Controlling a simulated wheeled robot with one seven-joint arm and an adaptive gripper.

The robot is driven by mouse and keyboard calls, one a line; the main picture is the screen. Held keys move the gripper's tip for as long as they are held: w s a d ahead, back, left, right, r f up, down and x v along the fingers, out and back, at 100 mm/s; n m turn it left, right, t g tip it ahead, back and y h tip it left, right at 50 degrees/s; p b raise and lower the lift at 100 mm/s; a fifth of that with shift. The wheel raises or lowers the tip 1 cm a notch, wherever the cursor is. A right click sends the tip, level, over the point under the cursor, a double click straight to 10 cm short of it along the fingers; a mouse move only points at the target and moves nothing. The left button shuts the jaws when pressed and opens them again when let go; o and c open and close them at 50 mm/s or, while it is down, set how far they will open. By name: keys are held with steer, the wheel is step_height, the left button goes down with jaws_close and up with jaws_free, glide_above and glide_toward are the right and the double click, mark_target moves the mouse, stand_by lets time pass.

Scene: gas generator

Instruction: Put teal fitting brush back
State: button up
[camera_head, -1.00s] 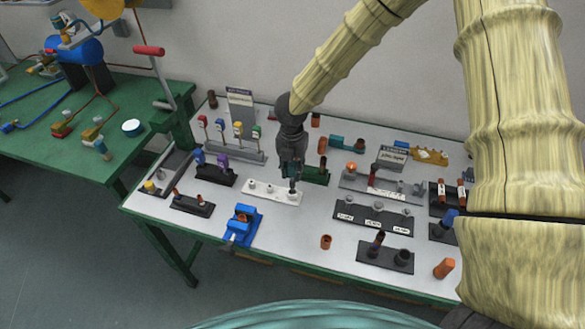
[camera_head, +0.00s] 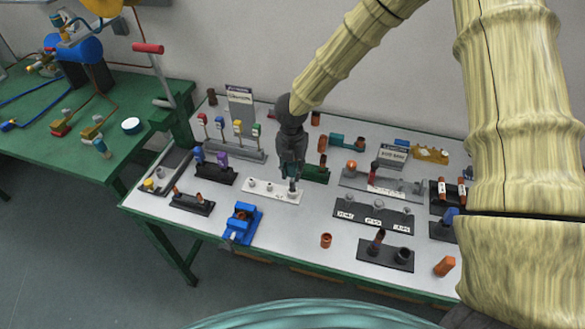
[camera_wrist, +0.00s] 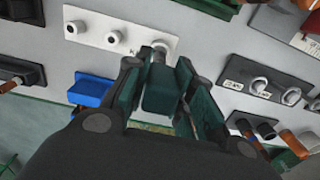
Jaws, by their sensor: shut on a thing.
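My gripper (camera_head: 292,178) is shut on the teal fitting brush over the right end of the white rack (camera_head: 262,190). In the wrist view the teal block of the brush (camera_wrist: 160,92) sits between my two fingers (camera_wrist: 162,75). The white rack (camera_wrist: 100,27) lies just beyond, with several round grey-white fittings on it. The brush's lower end is at the rightmost fitting (camera_wrist: 160,46); I cannot tell whether it is seated in it or just above it. In the head view my fingers mostly hide the brush.
A dark green holder (camera_head: 314,173) stands close to the right of my gripper. A black holder with blue and purple pieces (camera_head: 215,173) is to the left. A blue vise (camera_head: 243,222) is in front, and a black labelled rack (camera_head: 373,215) is to the right.

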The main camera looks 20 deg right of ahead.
mark_target(292, 180)
steer(key=shift+f+b, duration=1.35)
steer(key=shift+f, duration=1)
steer(key=o, duration=1)
steer(key=shift+c, duration=0.2)
steer(key=shift+r, duration=0.15)
